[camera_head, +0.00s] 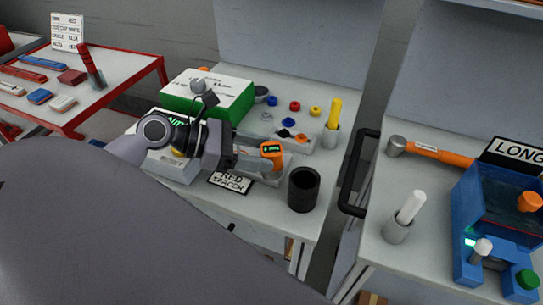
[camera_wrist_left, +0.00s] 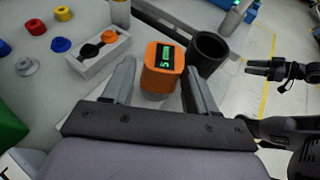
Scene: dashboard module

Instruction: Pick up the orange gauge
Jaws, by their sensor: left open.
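The orange gauge (camera_head: 272,152) has a dark display with green digits. In the left wrist view the gauge (camera_wrist_left: 152,82) stands between the two fingers of my left gripper (camera_wrist_left: 160,82), with a gap on each side. In the head view my left gripper (camera_head: 252,158) reaches the gauge from the left and is open. The lower part of the gauge is partly hidden by the gripper in the head view. My right gripper (camera_wrist_left: 280,70) shows small at the right of the left wrist view, away from the gauge; its jaw opening is unclear.
A black cup (camera_head: 304,190) stands close to the gauge. A grey tray (camera_wrist_left: 98,52) with black and orange pieces lies on its other side. A green box (camera_head: 207,97), several coloured knobs and a yellow-handled tool in a holder (camera_head: 333,120) are behind. A RED SPACER label (camera_head: 230,182) lies in front.

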